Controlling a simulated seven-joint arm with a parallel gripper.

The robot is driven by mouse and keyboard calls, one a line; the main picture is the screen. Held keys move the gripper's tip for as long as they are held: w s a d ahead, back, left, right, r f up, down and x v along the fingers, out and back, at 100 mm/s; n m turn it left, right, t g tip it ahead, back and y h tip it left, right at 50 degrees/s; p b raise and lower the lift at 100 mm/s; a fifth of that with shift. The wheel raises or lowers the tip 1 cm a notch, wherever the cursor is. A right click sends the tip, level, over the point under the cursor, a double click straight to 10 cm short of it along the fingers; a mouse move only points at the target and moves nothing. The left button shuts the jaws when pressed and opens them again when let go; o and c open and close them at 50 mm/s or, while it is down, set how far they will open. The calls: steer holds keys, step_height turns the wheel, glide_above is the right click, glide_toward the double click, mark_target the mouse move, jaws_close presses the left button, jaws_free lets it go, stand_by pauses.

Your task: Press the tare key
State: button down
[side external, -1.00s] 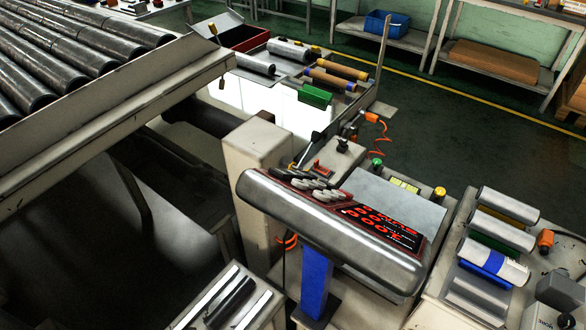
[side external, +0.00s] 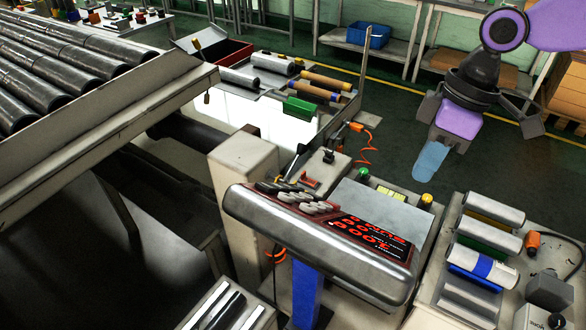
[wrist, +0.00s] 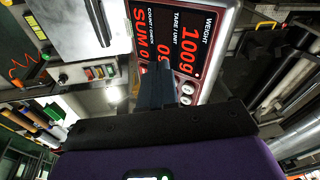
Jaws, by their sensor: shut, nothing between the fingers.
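The scale indicator (side external: 320,235) is a long silver housing on a blue post, its panel tilted up. Several pale oval keys (side external: 302,204) sit at the left of its red-lit display (side external: 370,238). The tare key cannot be told from the others. In the wrist view the display (wrist: 165,45) shows red text with a TARE / UNIT line, and some round keys (wrist: 187,90) show beside my fingers. My gripper (side external: 428,172) is shut and empty, pointing down at the upper right, well apart from the keys. My fingers (wrist: 155,75) hide part of the panel in the wrist view.
A flat scale plate (side external: 385,210) lies behind the indicator, with a yellow knob (side external: 426,201) near its corner. A pale post (side external: 245,165) stands left of it. Several film rolls (side external: 490,240) lie at right. The roller conveyor (side external: 70,70) fills the upper left.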

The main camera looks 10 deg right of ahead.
steer(key=w+a+r+m+y, duration=0.1)
steer(key=w+a+y, duration=0.1)
steer(key=w+a, duration=1)
steer(key=w, duration=0.3)
steer(key=shift+a+r+t, duration=0.3)
steer(key=shift+a+r, duration=0.1)
steer(key=shift+w+f, duration=0.1)
glide_toward(278, 185)
steer(key=x, duration=0.4)
steer(key=shift+w+f, duration=0.3)
steer(key=shift+f, duration=0.1)
steer(key=shift+s+a+f, duration=0.3)
steer(key=shift+f, duration=0.2)
